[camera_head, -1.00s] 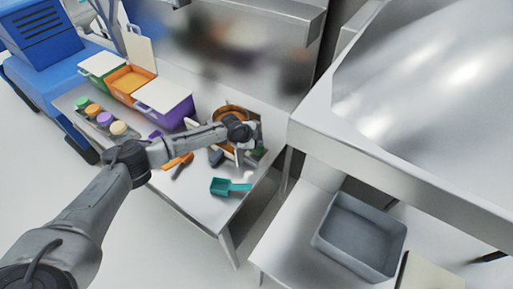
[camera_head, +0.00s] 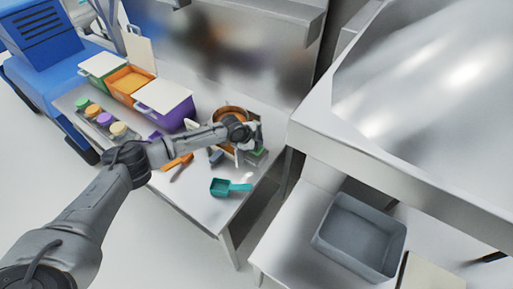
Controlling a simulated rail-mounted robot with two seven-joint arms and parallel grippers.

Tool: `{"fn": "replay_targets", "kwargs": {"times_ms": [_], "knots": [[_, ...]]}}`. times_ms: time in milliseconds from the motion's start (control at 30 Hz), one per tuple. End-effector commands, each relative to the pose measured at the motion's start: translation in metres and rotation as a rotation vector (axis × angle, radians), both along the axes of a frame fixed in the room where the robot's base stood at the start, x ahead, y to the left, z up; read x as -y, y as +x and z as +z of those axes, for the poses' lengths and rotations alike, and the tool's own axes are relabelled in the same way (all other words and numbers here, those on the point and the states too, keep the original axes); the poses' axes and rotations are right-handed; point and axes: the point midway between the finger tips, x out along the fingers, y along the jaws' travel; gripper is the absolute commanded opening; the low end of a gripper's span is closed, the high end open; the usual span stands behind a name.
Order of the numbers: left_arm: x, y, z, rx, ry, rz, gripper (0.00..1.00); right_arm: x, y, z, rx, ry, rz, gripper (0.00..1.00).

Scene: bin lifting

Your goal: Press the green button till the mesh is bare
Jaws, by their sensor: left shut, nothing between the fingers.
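My left arm reaches in from the left across the table, and my left gripper (camera_head: 256,143) is at the table's right end. It looks shut and empty. A small green part (camera_head: 258,152), likely the green button, shows just under the fingertips; I cannot tell whether they touch it. A round orange-brown sieve-like pan (camera_head: 231,112) stands behind my wrist, partly hidden by it. Its mesh and anything on it cannot be made out. My right gripper is not in view.
A teal scoop (camera_head: 229,187) and an orange-handled tool (camera_head: 177,162) lie in front. Green, orange and purple bins (camera_head: 172,112) with several capped jars (camera_head: 104,119) stand at left.

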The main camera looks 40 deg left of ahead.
Motion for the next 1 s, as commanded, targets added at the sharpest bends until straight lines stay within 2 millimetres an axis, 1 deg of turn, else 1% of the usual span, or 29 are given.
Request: {"fn": "replay_targets", "kwargs": {"times_ms": [633,1000], "knots": [[0.0,0.0,-0.0002,0.0,0.0,0.0,0.0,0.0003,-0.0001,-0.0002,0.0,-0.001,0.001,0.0],[-0.0001,-0.0002,-0.0094,-0.002,0.0,0.001,0.0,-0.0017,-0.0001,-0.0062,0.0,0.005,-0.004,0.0]]}}
